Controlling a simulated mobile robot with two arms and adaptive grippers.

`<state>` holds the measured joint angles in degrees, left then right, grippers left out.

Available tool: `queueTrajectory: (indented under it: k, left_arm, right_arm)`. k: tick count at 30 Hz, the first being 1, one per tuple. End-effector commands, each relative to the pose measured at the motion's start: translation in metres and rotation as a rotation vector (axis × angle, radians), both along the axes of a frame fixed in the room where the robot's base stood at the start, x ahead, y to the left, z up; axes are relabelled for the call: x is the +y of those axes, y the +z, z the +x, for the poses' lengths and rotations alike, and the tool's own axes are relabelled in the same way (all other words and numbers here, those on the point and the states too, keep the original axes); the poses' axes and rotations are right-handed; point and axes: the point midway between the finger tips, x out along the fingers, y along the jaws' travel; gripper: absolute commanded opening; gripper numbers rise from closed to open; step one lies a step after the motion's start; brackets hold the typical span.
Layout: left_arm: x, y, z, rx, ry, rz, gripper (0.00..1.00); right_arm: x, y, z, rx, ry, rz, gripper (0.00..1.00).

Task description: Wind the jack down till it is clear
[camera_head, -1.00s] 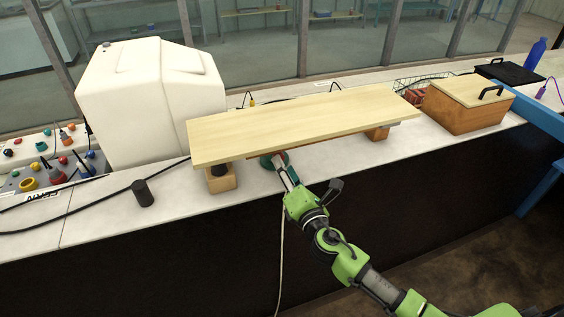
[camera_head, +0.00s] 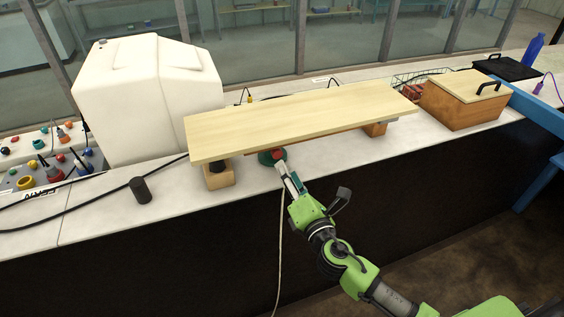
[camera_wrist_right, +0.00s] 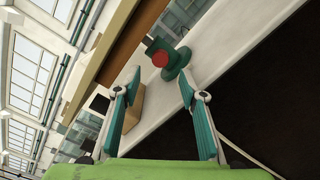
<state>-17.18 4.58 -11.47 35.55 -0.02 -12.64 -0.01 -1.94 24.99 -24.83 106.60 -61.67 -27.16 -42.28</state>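A green jack (camera_head: 266,158) with a red round knob (camera_wrist_right: 160,58) stands on the bench under the front edge of a pale wooden board (camera_head: 290,118). The board hides the jack's top, so I cannot tell whether they touch. My right gripper (camera_head: 285,171) is in front of the jack, low by the bench's front edge. In the right wrist view its two fingers (camera_wrist_right: 160,76) are apart and empty, with the red knob just beyond and between the tips. My left gripper is not in view.
A wooden block (camera_head: 220,179) with a dark piece on top is under the board's left end; another block (camera_head: 375,130) is under its right. A black cylinder (camera_head: 140,190), white tank (camera_head: 145,100) and lidded wooden box (camera_head: 462,105) stand on the bench. A pale cable hangs near my arm.

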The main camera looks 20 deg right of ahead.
Motion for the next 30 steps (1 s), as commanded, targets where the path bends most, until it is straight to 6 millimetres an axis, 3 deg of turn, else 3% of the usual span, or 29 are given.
queueTrajectory:
  k: [8, 24, 30]
  left_arm:
    - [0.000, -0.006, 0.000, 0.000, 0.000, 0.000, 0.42]
    - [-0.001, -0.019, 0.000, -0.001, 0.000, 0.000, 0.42]
    - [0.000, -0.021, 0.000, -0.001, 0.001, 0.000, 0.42]
  right_arm:
    - [0.003, -0.003, -0.015, 0.020, 0.004, 0.444, 0.38]
    - [0.000, -0.002, -0.056, 0.067, -0.002, 1.707, 0.38]
    - [-0.001, 0.000, -0.064, 0.073, -0.002, 1.990, 0.38]
